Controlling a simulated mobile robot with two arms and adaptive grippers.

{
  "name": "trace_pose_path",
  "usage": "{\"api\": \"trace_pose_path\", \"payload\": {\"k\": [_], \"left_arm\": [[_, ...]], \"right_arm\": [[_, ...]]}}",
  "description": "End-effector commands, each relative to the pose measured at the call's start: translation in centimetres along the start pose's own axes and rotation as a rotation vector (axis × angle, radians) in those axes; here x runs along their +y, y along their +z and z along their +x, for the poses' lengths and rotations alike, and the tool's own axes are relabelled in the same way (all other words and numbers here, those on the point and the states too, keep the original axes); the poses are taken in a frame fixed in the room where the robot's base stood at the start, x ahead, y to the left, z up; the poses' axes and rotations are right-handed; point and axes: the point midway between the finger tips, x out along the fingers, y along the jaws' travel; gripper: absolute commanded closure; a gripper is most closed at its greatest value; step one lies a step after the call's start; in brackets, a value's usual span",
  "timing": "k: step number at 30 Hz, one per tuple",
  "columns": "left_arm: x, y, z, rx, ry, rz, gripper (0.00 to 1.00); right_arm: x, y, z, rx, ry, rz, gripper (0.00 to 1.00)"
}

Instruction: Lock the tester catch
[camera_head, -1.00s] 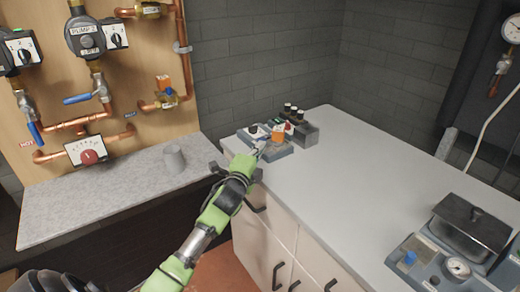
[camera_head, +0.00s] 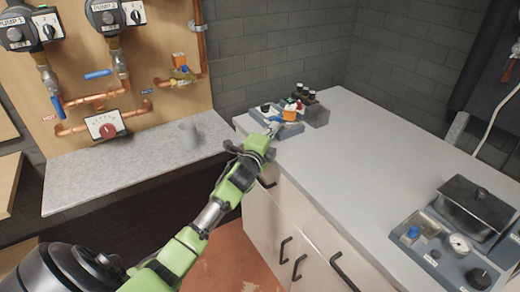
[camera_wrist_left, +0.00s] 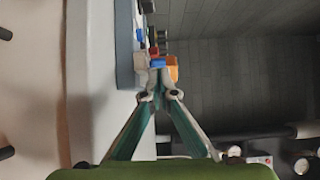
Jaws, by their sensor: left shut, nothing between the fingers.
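A small blue-grey bench unit (camera_head: 258,113) sits at the back left corner of the white counter. It carries a black knob (camera_head: 266,107), an orange block (camera_head: 290,114) and small red and green parts. My left gripper (camera_head: 272,128) is at its front edge, fingers shut and empty. In the left wrist view the fingertips (camera_wrist_left: 160,97) meet just short of a blue part (camera_wrist_left: 157,63) and the orange block (camera_wrist_left: 172,68). I cannot tell whether they touch, or which part is the catch. My right gripper is not in view.
A second blue-grey unit (camera_head: 435,252) with a gauge and a black-lidded box (camera_head: 474,210) stands at the right. Dark-capped bottles in a grey holder (camera_head: 315,115) stand behind the first unit. The counter's middle is clear.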

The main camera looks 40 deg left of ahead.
Motion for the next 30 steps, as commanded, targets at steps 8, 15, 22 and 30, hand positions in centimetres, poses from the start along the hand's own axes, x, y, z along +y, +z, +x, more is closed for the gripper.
{"api": "trace_pose_path", "payload": {"k": [8, 15, 22, 30], "left_arm": [[0.4, 0.1, -3.9, 0.002, 0.006, 0.001, 1.00], [0.4, 0.1, -8.1, 0.002, 0.008, 0.000, 1.00], [0.3, 0.1, -10.0, 0.000, 0.007, 0.000, 1.00], [0.3, 0.1, -10.2, 0.000, 0.006, 0.000, 1.00]], "right_arm": [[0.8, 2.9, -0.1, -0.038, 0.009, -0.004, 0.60], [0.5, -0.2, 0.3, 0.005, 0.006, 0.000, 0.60], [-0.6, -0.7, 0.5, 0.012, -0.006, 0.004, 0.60], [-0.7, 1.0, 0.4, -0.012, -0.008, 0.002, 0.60]]}}
